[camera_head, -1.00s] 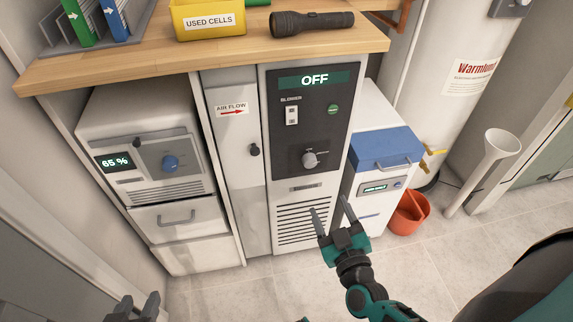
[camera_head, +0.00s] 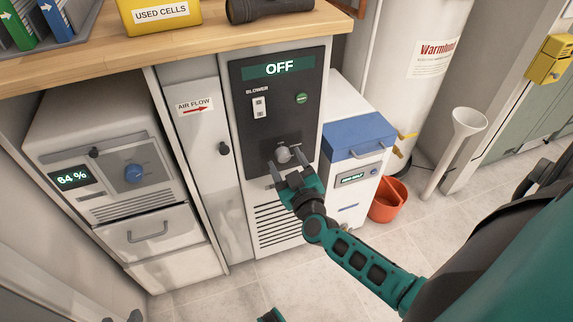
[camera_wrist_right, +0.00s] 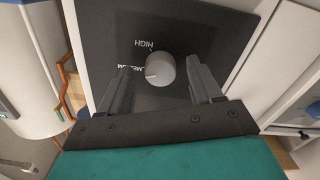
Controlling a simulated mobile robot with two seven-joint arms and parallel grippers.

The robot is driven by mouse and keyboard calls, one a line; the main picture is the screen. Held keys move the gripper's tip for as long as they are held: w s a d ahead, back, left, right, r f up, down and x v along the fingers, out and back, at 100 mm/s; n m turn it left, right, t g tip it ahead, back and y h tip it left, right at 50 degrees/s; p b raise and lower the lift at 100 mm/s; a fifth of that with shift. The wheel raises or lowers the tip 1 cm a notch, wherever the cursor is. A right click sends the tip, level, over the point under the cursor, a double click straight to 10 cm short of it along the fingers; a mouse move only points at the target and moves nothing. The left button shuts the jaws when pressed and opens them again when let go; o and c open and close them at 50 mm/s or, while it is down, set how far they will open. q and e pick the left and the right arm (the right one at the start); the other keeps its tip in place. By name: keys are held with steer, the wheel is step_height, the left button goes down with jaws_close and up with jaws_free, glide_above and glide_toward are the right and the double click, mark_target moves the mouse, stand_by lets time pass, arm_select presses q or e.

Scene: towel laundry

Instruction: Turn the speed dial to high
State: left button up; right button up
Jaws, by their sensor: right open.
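The speed dial (camera_head: 284,154) is a round grey knob on the black panel (camera_head: 262,128) of the middle cabinet, whose display (camera_head: 280,67) reads OFF. It also shows in the right wrist view (camera_wrist_right: 160,69), with the words HIGH and MEDIUM beside it and a pale mark on its left side; its exact setting is unclear. My right gripper (camera_head: 288,164) is open in front of the dial. In the wrist view its fingers (camera_wrist_right: 159,84) stand on either side of the dial, with gaps; contact is not visible.
Above the dial are a white BLOWER switch (camera_head: 259,107) and a green button (camera_head: 302,98). The wooden counter (camera_head: 200,45) overhangs above.

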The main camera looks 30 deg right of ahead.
steer(key=shift+w+d, duration=0.1)
steer(key=shift+w, duration=0.2)
steer(key=shift+c, duration=0.4)
steer(key=c, duration=1)
steer(key=shift+o, duration=0.2)
